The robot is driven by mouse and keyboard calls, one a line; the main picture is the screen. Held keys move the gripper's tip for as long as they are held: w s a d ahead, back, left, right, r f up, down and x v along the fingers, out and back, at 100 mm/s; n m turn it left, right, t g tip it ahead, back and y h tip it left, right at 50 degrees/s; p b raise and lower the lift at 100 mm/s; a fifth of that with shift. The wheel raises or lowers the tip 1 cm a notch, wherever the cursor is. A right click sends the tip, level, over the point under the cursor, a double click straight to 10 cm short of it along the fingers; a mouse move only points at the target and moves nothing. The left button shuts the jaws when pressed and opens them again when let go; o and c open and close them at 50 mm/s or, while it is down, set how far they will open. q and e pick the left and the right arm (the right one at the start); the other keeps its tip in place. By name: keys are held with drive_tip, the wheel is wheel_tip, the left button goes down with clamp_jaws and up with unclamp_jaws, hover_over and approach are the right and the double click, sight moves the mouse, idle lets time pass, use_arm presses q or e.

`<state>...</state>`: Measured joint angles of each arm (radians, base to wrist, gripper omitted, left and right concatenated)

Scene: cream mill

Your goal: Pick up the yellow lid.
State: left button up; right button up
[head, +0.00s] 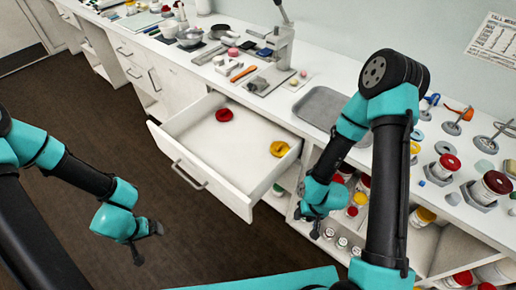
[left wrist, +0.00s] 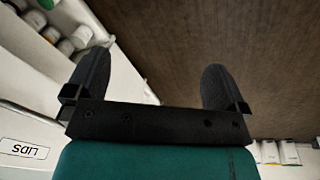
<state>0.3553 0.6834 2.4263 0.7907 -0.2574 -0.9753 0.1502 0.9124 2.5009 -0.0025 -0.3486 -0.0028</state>
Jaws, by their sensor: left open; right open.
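The yellow lid (head: 279,149) lies in the open white drawer (head: 246,148), near its right side in the head view. A red lid (head: 224,115) lies in the same drawer, further left and back. My right gripper (head: 311,224) is open and empty, in front of the shelves to the right of the drawer and lower than the yellow lid in the picture. My left gripper (head: 146,244) is open and empty over the dark floor, left of the drawer front.
The counter behind holds a lever press (head: 279,48), a grey tray (head: 320,107) and several jars, with a red-lidded jar (head: 446,167) at right. Shelves of jars stand below. The floor left of the drawer is clear.

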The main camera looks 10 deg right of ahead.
use_arm(q)
drive_tip(key=w+a+r+t+y, duration=0.1)
drive_tip(key=w+a+r, duration=0.1)
drive_tip(key=a+r, duration=0.5)
drive_tip(key=w+a+r+n+t+y, duration=0.1)
drive_tip(key=w+a+r, duration=0.1)
drive_tip(key=a+r, duration=0.6)
drive_tip(key=shift+w+r+t+y, duration=0.3)
drive_tip(key=shift+r+t, duration=0.1)
drive_tip(key=shift+r, duration=0.3)
drive_tip(key=shift+d, duration=0.1)
